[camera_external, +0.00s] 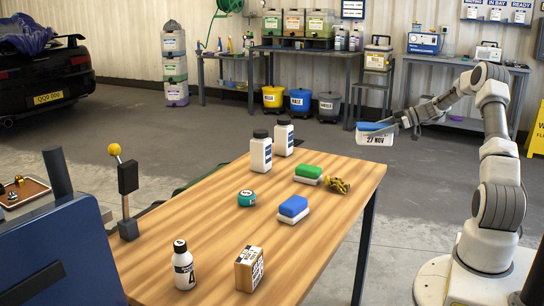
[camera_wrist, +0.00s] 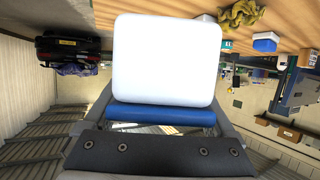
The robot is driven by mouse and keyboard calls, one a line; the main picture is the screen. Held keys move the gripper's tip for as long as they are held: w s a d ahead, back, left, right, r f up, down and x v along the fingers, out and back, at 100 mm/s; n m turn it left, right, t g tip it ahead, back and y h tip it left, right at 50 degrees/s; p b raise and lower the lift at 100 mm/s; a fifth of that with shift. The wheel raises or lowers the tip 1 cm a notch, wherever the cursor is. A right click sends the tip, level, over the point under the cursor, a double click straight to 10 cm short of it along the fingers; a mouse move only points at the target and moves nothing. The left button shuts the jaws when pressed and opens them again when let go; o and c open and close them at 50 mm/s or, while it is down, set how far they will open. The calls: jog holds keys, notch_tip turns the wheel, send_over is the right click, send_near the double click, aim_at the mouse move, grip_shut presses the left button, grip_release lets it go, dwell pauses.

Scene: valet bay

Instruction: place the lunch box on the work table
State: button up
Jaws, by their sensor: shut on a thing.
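The lunch box (camera_external: 377,139) has a pale body marked "27 NOV" and a blue lid. It is in the air near the table's far right corner in the external view. My gripper (camera_external: 396,121) is shut on it from the right. In the wrist view the box's white face (camera_wrist: 167,60) fills the upper middle, with a blue strip below, between my gripper's fingers (camera_wrist: 160,118). The work table (camera_external: 190,215) has a wooden top and dark legs. The box shows no contact with it; its exact height above the top is hard to tell.
On the table stand two white bottles (camera_external: 261,152), a green-topped box (camera_external: 308,174), a blue-topped box (camera_external: 293,209), a yellow cloth (camera_external: 338,185), a teal tub (camera_external: 246,198), a small bottle (camera_external: 183,267) and a cardboard box (camera_external: 249,269). Bare wood shows at the far right corner.

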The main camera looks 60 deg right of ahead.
jog(key=x, duration=0.4)
jog(key=f+b+x, duration=0.1)
jog(key=x, duration=0.3)
jog(key=f+b+x, duration=0.1)
jog(key=x, duration=0.4)
jog(key=shift+s+d, duration=0.1)
jog(key=shift+s, duration=0.25)
jog(key=shift+f+b, duration=0.65)
jog(key=shift+f, duration=1.25)
jog(key=shift+f+b, duration=0.2)
jog(key=shift+b, duration=0.1)
jog(key=o, duration=1.5)
jog(key=shift+r, duration=0.1)
jog(key=shift+r+p, duration=0.2)
jog(key=shift+p, duration=0.3)
jog(key=p+v, duration=0.1)
jog(key=v, duration=1.1)
jog(key=shift+f+p, duration=0.1)
jog(key=shift+p, duration=0.2)
